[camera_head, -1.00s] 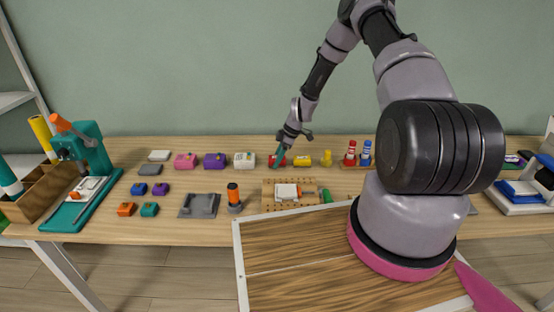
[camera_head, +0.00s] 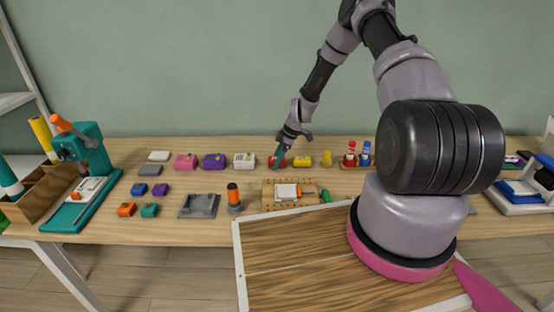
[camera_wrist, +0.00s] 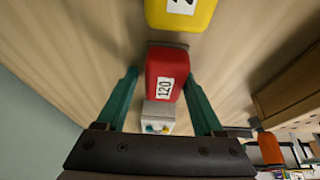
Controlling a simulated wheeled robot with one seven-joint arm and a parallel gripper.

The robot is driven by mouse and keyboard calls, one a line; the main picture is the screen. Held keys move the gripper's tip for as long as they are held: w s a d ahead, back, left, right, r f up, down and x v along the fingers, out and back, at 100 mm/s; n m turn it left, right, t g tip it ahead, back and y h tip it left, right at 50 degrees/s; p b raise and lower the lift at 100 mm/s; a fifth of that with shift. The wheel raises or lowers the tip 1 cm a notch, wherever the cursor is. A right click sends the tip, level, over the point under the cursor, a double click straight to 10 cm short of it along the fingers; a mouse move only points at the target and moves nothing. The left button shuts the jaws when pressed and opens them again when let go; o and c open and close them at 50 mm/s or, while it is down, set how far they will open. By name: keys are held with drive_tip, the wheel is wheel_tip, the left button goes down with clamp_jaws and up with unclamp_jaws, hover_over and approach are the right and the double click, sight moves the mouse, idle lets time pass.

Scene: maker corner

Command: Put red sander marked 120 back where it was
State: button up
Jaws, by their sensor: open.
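The red sander marked 120 (camera_wrist: 167,68) stands on the table in the wrist view, its label facing the camera. My gripper (camera_wrist: 164,82) is open, with one teal finger on each side of the red sander; I cannot tell whether they touch it. In the head view, the red sander (camera_head: 276,162) is partly hidden by my gripper (camera_head: 280,153), at the back of the table in a row of small blocks. A yellow sander (camera_wrist: 182,10) is just beyond it in the wrist view, and it also shows in the head view (camera_head: 302,161).
A white block with coloured knobs (camera_wrist: 158,115) lies close to the red sander on the near side; the head view shows it left of the sander (camera_head: 245,160). A pegboard tray (camera_head: 270,196) stands in front. Clear table lies between them.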

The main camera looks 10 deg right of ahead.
drive_tip(key=shift+s+f, duration=0.15)
drive_tip(key=shift+s, duration=0.35)
drive_tip(key=s+d+r+m+t+h, duration=0.1)
drive_tip(key=s+d+r+m, duration=0.15)
drive_tip(key=r, duration=1.05)
drive_tip(key=s+d+r+m+h, duration=0.1)
drive_tip(key=s+r+m, duration=0.25)
drive_tip(key=r, duration=1.05)
drive_tip(key=s+d+r+m+t+h, duration=0.1)
drive_tip(key=s+d+r+m, duration=0.2)
drive_tip(key=r, duration=1)
drive_tip(key=s+r+m+t, duration=0.2)
drive_tip(key=s+r+m, duration=0.3)
drive_tip(key=s, duration=0.7)
drive_tip(key=s+r+m+t, duration=0.2)
drive_tip(key=s+r+m, duration=0.4)
drive_tip(key=s+r, duration=0.3)
drive_tip(key=s, duration=0.2)
drive_tip(key=shift+s+a+y, duration=0.3)
drive_tip(key=shift+s+a, duration=0.05)
drive_tip(key=shift+a, duration=0.05)
